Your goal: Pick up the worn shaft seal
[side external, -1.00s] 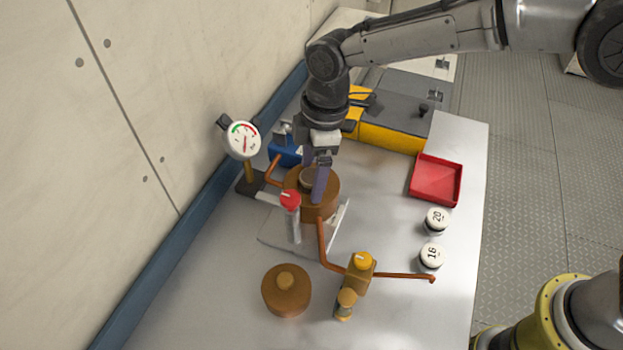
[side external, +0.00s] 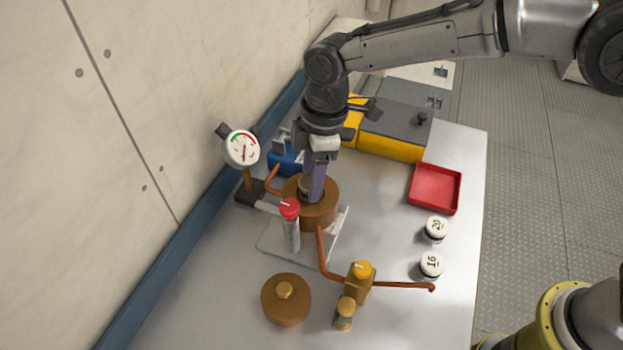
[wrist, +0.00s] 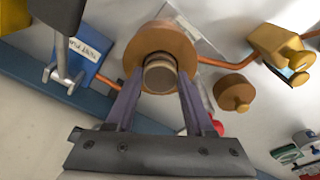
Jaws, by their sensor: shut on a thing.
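The worn shaft seal (wrist: 160,76) is a small dull brown-grey round piece at the centre of the copper-brown pump housing (wrist: 180,42). In the wrist view it sits between my fingertips. My gripper (wrist: 160,84) is shut on it, one finger on each side. In the side view my gripper (side external: 313,190) points down into the top of the housing (side external: 323,214), and the fingers hide most of the seal. The seal is still at the housing; I cannot tell whether it is lifted.
A red-capped tube (side external: 290,225) stands close in front of the housing. A pressure gauge (side external: 242,148) and blue box (side external: 286,162) are at left. A brown lid (side external: 286,300), yellow-topped valve (side external: 358,283), marked seals (side external: 436,229) (side external: 431,265) and empty red tray (side external: 434,190) surround it.

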